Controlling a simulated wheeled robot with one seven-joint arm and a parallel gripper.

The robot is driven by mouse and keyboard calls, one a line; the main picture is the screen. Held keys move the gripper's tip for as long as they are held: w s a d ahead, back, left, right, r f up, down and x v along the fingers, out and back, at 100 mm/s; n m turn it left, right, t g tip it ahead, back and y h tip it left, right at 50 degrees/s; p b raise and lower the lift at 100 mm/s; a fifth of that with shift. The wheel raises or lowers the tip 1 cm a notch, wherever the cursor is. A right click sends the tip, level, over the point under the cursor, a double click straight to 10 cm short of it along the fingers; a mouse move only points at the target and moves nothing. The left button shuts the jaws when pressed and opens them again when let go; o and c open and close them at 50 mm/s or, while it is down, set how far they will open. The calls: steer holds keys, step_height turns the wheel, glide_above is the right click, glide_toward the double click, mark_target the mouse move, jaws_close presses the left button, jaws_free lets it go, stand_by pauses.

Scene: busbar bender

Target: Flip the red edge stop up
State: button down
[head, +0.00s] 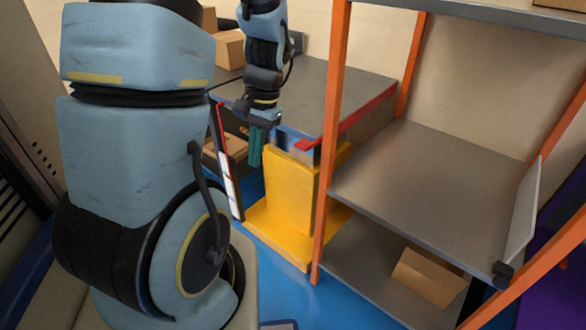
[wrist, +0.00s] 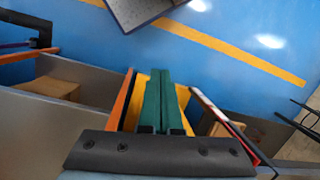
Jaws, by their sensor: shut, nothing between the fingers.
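A small red piece (head: 306,144), which looks like the red edge stop, lies about flat on top of the busbar bender. The bender has a blue-grey head (head: 288,138) on a yellow pedestal (head: 290,188). My gripper (head: 256,160) points down just left of the bender head, its teal fingers together and empty. In the wrist view the gripper (wrist: 160,76) is shut over a yellow surface (wrist: 180,98), partly hidden by the fingers. I cannot make out the red piece there. Whether the fingers touch the bender is unclear.
An orange-framed shelf (head: 332,140) stands close on the bender's right, with a cardboard box (head: 427,276) low down. A grey table (head: 320,85) with a red edge strip (head: 368,112) lies behind. A red-edged panel (head: 229,165) stands left of the gripper. Blue floor (head: 290,285) is open in front.

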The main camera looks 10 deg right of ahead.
steer(key=w+d+f+m+t+y, duration=0.25)
steer(key=d+f+m+y, duration=0.35)
steer(key=f+m+y, duration=0.4)
steer(key=d+f+m+t+y, duration=0.1)
steer(key=d+m+t+y, duration=0.1)
steer(key=d+m+t, duration=0.8)
steer(key=d+t, duration=0.3)
steer(key=d, duration=0.1)
steer(key=shift+w+d+f+m+t, duration=0.15)
steer(key=shift+w+d+m+t, duration=0.05)
steer(key=shift+d+m+t, duration=0.2)
steer(key=shift+a, duration=0.1)
steer(key=p+x, duration=0.3)
steer(key=x, duration=0.7)
